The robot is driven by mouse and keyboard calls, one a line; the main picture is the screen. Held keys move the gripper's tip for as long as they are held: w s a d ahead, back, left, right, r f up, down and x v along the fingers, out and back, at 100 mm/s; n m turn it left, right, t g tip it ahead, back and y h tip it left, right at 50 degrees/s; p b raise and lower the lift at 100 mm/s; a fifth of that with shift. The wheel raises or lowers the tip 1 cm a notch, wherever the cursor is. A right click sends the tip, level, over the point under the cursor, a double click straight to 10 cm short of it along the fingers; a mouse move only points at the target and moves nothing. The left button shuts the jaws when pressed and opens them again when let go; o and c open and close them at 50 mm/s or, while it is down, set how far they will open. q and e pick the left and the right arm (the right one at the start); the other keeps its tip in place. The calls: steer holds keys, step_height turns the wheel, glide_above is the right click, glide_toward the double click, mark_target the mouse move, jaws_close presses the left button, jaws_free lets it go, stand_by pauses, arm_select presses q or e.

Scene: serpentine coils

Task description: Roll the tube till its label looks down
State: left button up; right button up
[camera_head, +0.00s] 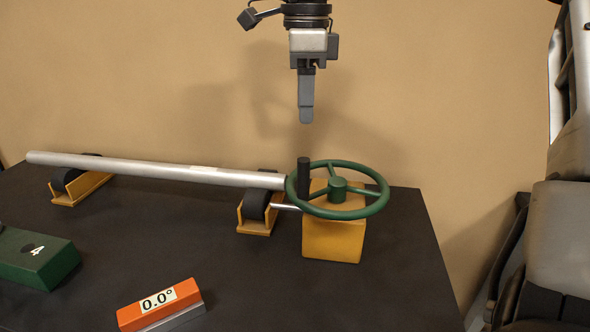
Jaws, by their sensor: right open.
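The tube (140,168) is a long silver-grey pipe lying across two yellow roller stands at the back of the table. A paler patch, possibly the label, shows on its upper side near the middle. The tube's right end is by a green handwheel (375,205) with a black upright knob (304,177), mounted on a yellow block (333,240). A thin rod runs from the right roller stand (256,215) to the block. My right gripper (306,118) hangs above the knob, pointing down, open, empty and apart from the wheel. My left gripper is out of view.
The left roller stand (80,187) supports the tube's left part. An orange and grey gauge (160,308) reading 0.0° lies at the front. The dark table (390,270) is bare at front right.

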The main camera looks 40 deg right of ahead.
mark_target(304, 174)
step_height(304, 174, down, 14)
steer(key=shift+r, duration=0.2)
steer(key=shift+c, duration=0.2)
jaws_close()
